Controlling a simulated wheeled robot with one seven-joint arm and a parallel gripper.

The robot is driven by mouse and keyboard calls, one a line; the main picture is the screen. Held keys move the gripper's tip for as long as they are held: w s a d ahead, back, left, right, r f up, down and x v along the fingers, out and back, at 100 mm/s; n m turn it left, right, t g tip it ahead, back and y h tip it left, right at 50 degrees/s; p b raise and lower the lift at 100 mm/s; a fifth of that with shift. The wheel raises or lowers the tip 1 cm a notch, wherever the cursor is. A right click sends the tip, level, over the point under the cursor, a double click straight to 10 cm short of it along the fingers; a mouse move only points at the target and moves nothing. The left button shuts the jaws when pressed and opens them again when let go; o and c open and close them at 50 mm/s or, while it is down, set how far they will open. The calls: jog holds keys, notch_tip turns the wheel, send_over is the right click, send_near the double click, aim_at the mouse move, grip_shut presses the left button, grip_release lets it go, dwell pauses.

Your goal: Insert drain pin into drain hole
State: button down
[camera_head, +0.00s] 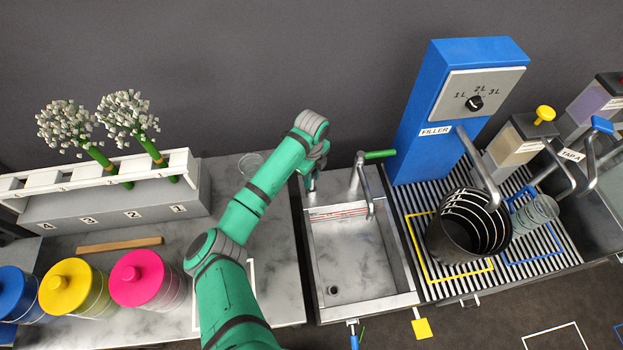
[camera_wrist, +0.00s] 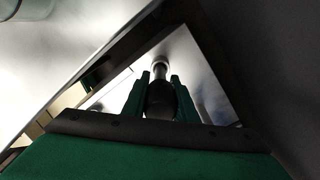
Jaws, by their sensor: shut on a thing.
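My gripper (camera_head: 313,184) is over the back left corner of the sink (camera_head: 400,302), beside the tap. In the wrist view its two green fingers (camera_wrist: 160,90) are shut on a dark upright piece with a pale metallic end, which looks like the drain pin (camera_wrist: 160,98). The drain hole (camera_head: 333,290) is a small dark round spot in the front left of the basin floor, well in front of my gripper. Nothing covers it.
The tap (camera_head: 357,178) with a green handle stands just right of my gripper. A blue filler tower (camera_head: 420,130) and a dark ribbed vessel (camera_head: 455,235) are farther right. Coloured jars (camera_head: 142,278) and a flower rack (camera_head: 120,205) are left. The basin is clear.

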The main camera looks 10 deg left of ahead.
jog(key=shift+r, duration=1.25)
jog(key=shift+r, duration=0.15)
jog(key=shift+r, duration=1.85)
